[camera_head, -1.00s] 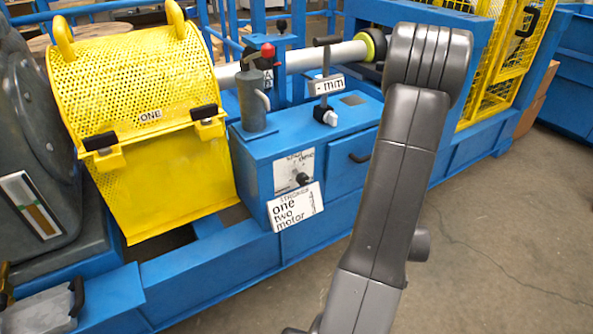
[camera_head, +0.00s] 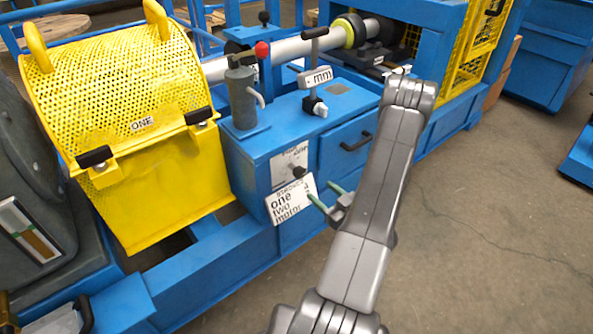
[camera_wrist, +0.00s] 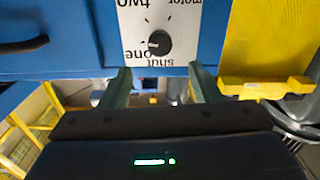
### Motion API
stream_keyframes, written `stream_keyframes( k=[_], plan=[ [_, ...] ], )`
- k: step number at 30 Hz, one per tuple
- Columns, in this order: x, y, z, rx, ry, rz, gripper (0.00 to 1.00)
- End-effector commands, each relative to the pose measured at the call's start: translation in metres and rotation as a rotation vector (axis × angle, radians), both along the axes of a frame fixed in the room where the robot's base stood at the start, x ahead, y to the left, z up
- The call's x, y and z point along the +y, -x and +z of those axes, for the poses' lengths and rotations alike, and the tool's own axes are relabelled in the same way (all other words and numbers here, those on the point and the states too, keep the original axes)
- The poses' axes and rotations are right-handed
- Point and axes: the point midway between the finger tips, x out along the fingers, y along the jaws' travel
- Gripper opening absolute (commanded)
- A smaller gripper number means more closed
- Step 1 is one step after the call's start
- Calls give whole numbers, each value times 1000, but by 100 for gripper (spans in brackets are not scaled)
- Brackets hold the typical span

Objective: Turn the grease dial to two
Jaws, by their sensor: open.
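The grease dial is a small black knob (camera_head: 298,171) on a white plate (camera_head: 284,172) on the front of the blue box. In the wrist view the knob (camera_wrist: 158,43) shows upside down, with "shut", "one", "two" and "motor" around it. A pale mark on the knob lies on its left there, near "one"; its exact setting is hard to tell. My gripper (camera_head: 323,193) is open and empty, below and right of the knob, close to the card's right edge. In the wrist view its fingers (camera_wrist: 160,73) are spread below the knob, apart from it.
A white card (camera_head: 291,205) reading "one two motor" sits below the knob. A drawer handle (camera_head: 356,142) is to the right. A yellow guard (camera_head: 150,190) stands left; a grey pump with a red-tipped lever (camera_head: 243,95) is on the box top.

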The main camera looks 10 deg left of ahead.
Motion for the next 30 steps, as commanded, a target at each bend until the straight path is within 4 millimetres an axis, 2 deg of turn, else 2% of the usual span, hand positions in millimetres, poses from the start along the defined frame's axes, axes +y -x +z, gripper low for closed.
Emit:
stream_keyframes(
  k=[21, 30],
  plan=[
    [86, -66, 0, -1, 1, 2, 57],
    [101, -79, 0, 1, 1, -2, 57]
  ],
)
